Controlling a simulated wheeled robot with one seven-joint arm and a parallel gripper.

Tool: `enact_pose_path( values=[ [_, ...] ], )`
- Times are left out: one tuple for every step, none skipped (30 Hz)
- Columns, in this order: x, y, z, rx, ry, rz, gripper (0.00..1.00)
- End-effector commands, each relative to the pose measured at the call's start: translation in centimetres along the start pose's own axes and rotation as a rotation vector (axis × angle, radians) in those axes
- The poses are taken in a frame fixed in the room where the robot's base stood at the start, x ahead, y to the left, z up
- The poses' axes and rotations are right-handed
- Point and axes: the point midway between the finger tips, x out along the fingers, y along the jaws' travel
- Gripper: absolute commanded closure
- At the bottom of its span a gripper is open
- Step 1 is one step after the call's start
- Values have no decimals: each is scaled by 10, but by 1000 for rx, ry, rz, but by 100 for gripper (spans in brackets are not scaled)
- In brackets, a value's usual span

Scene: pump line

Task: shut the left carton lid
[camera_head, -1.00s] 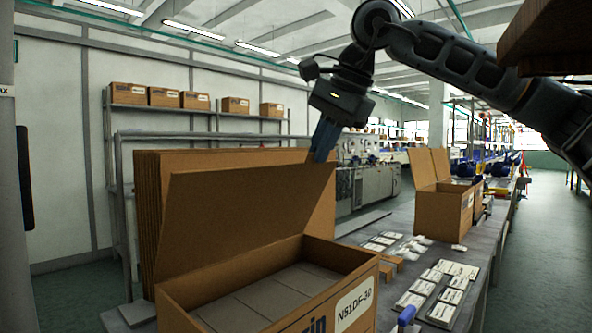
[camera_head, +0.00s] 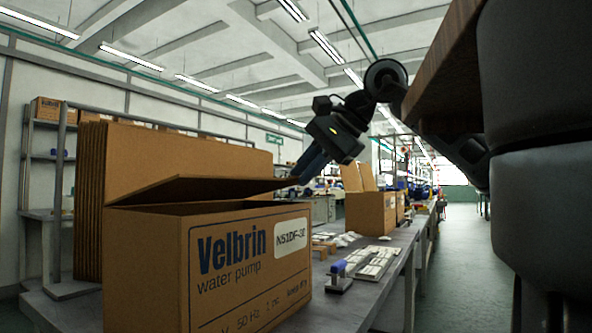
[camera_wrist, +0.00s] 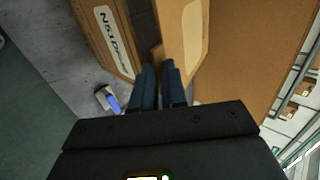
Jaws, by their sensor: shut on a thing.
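The left carton (camera_head: 150,255) is a brown box marked Velbrin water pump, on the bench close in front of me. Its lid (camera_head: 195,188) is hinged at the far side and slopes low over the box, with a gap still showing under its near edge. My gripper (camera_head: 300,174) is at the lid's right corner, shut on the lid. In the wrist view my two blue fingers (camera_wrist: 159,75) are close together at the lid's corner. The lid (camera_wrist: 185,35) and the labelled carton side (camera_wrist: 105,45) show there too. The carton's inside is mostly hidden.
A stack of flat cardboard (camera_head: 180,158) stands behind the carton. Another carton (camera_head: 370,213) with raised flaps is farther along the bench (camera_head: 345,305).

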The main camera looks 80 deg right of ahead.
Motion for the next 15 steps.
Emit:
enact_pose_path(
  values=[
    [7, 12, -1, 1, 1, 3, 100],
    [9, 14, -1, 1, 1, 3, 100],
    [11, 18, 0, 1, 1, 3, 100],
    [12, 20, 0, 1, 1, 4, 100],
    [13, 22, 0, 1, 1, 4, 100],
    [15, 25, 0, 1, 1, 4, 100],
    [16, 26, 0, 1, 1, 4, 100],
    [16, 28, 0, 1, 1, 4, 100],
    [18, 29, 0, 1, 1, 4, 100],
    [18, 30, 0, 1, 1, 4, 100],
    [19, 31, 0, 0, 1, 4, 100],
    [19, 32, 0, 0, 1, 4, 100],
    [20, 33, 0, 0, 1, 4, 100],
    [20, 33, 0, 0, 1, 4, 100],
    [20, 33, 0, 0, 1, 4, 100]
  ],
)
